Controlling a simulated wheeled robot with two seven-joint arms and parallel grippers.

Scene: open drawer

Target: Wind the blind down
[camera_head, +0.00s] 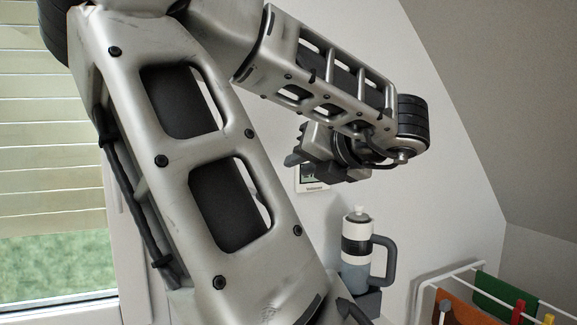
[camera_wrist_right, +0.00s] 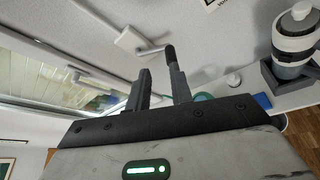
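The blind (camera_head: 50,150) has pale slats and covers most of the window at the left of the head view. Its lower edge hangs above a strip of green. In the right wrist view, a crank with a white wall mount (camera_wrist_right: 132,38) and a dark grip (camera_wrist_right: 170,52) sits just beyond my fingertips. My right gripper (camera_wrist_right: 158,80) is open, with clear space between its fingers. The crank grip appears near the tip of the right-hand finger; I cannot tell whether they touch. In the head view, my right gripper (camera_head: 294,158) is near the wall, and the crank is hidden. My left gripper is not in view.
A bottle with a grey handle (camera_head: 357,245) stands below my right gripper. A drying rack with coloured cloths (camera_head: 492,298) is at lower right, under a sloped ceiling. My arm hides much of the centre.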

